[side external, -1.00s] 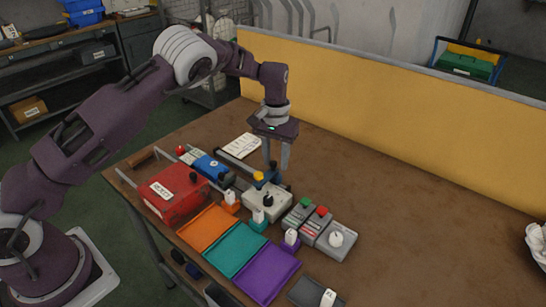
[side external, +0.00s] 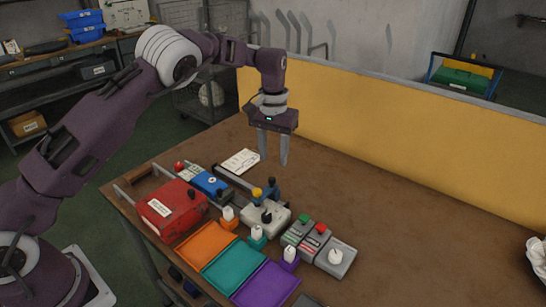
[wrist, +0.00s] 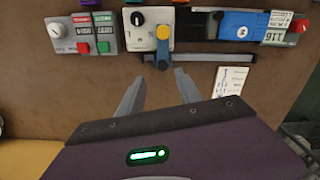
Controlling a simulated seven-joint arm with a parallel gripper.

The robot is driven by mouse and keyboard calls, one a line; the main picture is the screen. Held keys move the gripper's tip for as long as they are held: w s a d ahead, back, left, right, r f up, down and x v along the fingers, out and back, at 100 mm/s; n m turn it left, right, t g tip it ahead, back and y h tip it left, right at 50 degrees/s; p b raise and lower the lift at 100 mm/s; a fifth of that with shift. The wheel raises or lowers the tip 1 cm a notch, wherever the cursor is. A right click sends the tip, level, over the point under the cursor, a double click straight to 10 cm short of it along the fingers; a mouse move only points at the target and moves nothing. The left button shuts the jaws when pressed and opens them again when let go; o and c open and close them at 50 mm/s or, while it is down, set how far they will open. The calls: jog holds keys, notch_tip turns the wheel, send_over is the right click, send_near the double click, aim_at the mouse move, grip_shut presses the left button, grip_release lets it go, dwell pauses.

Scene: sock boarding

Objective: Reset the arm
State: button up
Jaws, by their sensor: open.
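My gripper (side external: 273,158) is open and empty. It hangs fingers down above the brown table (side external: 400,220), behind the row of control boxes and in front of the yellow panel. In the wrist view its two fingers (wrist: 158,98) are spread apart over bare table, with nothing between them. The grey box with a black knob and a yellow-capped lever (side external: 266,214) stands in front of it; this box also shows at the top of the wrist view (wrist: 148,28).
A red box (side external: 170,208), a blue device (side external: 211,185), and orange, teal and purple mats (side external: 207,243) lie toward the front left. Grey button boxes (side external: 312,238) stand right of the lever box. A white paper (side external: 241,161) lies behind. The yellow panel (side external: 400,135) closes the back. The table's right side is mostly clear.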

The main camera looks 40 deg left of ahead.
jog(key=s+r+t+h, duration=0.1)
jog(key=s+r+t, duration=0.2)
jog(key=s+r, duration=1.5)
jog(key=s+m+t+y, duration=0.1)
jog(key=s+m+t, duration=0.1)
jog(key=s, duration=1.8)
jog(key=shift+s+f+m+t, duration=0.2)
jog(key=shift+f+m+t, duration=0.1)
jog(key=shift+f, duration=0.15)
jog(key=shift+d, duration=0.1)
